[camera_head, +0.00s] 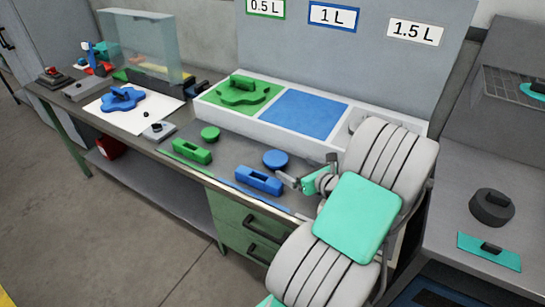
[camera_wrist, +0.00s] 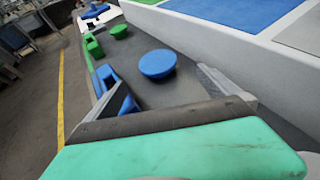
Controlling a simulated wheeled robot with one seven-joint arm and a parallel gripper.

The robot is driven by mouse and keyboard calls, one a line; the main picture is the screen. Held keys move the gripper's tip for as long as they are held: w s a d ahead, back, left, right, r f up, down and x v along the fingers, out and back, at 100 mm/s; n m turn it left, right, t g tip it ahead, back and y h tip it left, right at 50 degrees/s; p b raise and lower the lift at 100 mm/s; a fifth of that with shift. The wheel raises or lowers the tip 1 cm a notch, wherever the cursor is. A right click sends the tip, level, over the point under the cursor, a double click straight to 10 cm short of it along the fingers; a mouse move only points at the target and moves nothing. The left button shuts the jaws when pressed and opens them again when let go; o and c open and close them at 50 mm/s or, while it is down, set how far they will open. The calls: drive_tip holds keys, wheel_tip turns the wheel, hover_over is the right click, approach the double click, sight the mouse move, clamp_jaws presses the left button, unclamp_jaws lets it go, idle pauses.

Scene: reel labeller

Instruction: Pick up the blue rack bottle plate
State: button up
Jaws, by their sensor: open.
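A blue lobed plate (camera_head: 121,99) with a raised grip lies on a white sheet at the left of the bench. It also shows small at the top of the wrist view (camera_wrist: 95,11). The blue section (camera_head: 304,114) of the white rack, below the "1 L" sign, looks bare. My gripper (camera_head: 306,170) is open and empty over the front right of the bench, far from the lobed plate. In the wrist view its fingers (camera_wrist: 172,92) are apart. A blue disc (camera_wrist: 157,64) lies just beyond them, with a blue block (camera_head: 259,181) to the left.
A green lobed plate (camera_head: 243,91) sits in the rack's green section. A green disc (camera_head: 210,133) and a green block (camera_head: 192,151) lie in front. A clear guard (camera_head: 140,45) stands behind the white sheet. A dark round part (camera_head: 491,207) is on the right bench.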

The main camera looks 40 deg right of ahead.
sight(277, 159)
drive_tip(key=x, duration=0.6)
drive_tip(key=shift+w+a+p, duration=0.2)
drive_tip(key=shift+a+p, duration=0.1)
drive_tip(key=shift+p, duration=0.05)
drive_tip(key=x, duration=0.4)
drive_tip(key=shift+w+d+f+p, duration=0.1)
drive_tip(key=shift+w+f+p, duration=0.05)
drive_tip(key=shift+w+p, duration=0.2)
drive_tip(key=shift+s, duration=0.1)
drive_tip(key=c, duration=1.3)
drive_tip(key=shift+c, duration=0.4)
drive_tip(key=shift+r, duration=0.2)
